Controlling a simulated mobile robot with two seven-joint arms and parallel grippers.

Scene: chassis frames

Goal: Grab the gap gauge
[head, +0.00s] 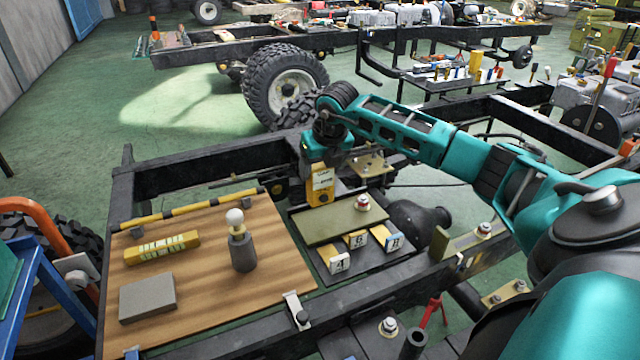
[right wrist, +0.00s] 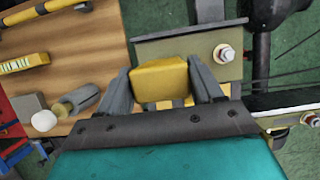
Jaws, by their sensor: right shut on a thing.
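In the right wrist view the yellow block (right wrist: 159,80) sits between the two grey fingers (right wrist: 162,85). My left gripper is not in view.
Several numbered yellow blocks (head: 357,240) lie in front of the olive plate. A wooden board (head: 200,285) at left carries a yellow level-like bar (head: 162,247), a grey block (head: 147,298) and a white-knobbed cylinder (head: 242,250). Dark chassis rails (head: 205,178) surround it.

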